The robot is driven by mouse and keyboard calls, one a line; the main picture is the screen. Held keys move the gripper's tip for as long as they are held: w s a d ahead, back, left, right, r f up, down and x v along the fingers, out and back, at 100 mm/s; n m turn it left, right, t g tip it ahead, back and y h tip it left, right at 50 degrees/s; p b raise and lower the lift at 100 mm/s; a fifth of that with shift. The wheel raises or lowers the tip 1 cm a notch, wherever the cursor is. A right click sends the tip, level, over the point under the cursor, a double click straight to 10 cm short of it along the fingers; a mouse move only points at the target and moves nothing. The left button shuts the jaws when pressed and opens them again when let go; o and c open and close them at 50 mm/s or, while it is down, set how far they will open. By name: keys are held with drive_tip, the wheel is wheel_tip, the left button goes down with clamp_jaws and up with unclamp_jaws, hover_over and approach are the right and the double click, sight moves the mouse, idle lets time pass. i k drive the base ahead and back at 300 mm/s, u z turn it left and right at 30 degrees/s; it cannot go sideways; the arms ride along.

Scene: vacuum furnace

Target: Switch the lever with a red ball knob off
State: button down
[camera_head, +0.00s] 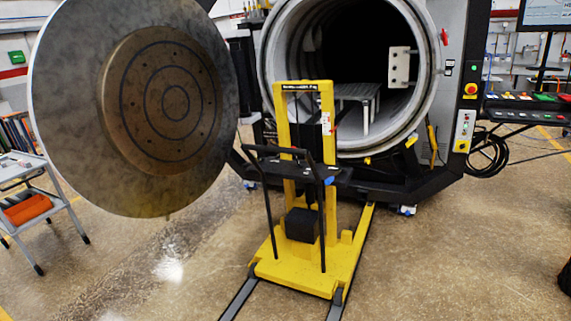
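A small red knob (444,36) shows on the right rim of the open furnace chamber, at the upper right. It looks like the lever's ball, but it is too small for me to tell its shape or the lever's position. The round chamber (277,50) stands open, with its big round door (60,130) swung out to the left. My gripper is not in view, so I cannot see whether it is open or shut.
A yellow lift truck (300,275) stands on floor rails before the chamber. A control box (463,131) and a red emergency button (471,88) are right of it. A cart (62,200) is at left. Floor at front right is largely clear; a dark object (567,277) is at the edge.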

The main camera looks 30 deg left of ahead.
sight(296, 156)
drive_tip(key=z, duration=0.05)
drive_tip(key=k, duration=0.15)
drive_tip(key=u, duration=0.7)
drive_tip(key=i, duration=0.8)
drive_tip(key=u, duration=0.7)
drive_tip(key=i, duration=1.4)
drive_tip(key=z, duration=0.85)
drive_tip(key=i, duration=0.6)
drive_tip(key=z, duration=0.45)
